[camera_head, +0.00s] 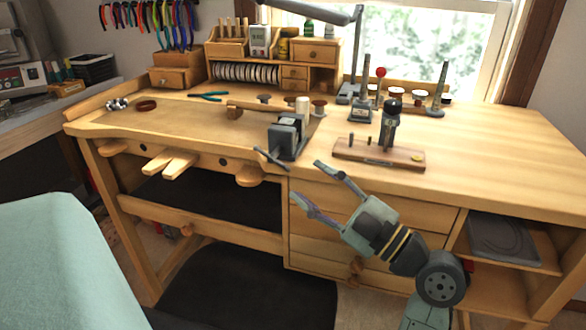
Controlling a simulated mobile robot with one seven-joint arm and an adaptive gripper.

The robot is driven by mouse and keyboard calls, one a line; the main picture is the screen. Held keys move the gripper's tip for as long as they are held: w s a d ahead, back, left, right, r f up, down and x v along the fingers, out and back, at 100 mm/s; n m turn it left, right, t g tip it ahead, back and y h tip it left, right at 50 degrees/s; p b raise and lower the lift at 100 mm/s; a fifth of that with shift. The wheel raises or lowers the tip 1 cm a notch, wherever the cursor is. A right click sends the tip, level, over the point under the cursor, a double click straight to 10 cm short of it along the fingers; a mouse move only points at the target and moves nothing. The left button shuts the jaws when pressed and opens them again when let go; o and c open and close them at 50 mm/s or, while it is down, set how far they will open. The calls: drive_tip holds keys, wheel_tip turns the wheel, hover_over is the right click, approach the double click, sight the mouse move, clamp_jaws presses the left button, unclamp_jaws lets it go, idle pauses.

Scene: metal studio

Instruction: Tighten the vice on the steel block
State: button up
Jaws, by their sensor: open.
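A small dark grey bench vice (286,138) stands at the front edge of the wooden workbench (480,150), near the middle. Its handle bar (271,159) sticks out at the front left, tilted down to the right. A paler grey block-like part shows at the top of the vice; I cannot tell whether it is the steel block or a jaw. My gripper (318,185) is open and empty, in front of the bench drawers, below and to the right of the vice. Its two fingers point up and left, apart from the handle.
A wooden board with a dark upright tool (390,125) stands right of the vice. Wooden bench pins (172,163) jut from the front edge at left. Pliers (208,96) and spools lie behind. The bench's right side is clear. A pale green surface (60,265) fills the lower left.

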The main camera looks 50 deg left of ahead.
drive_tip(key=shift+v, duration=1.45)
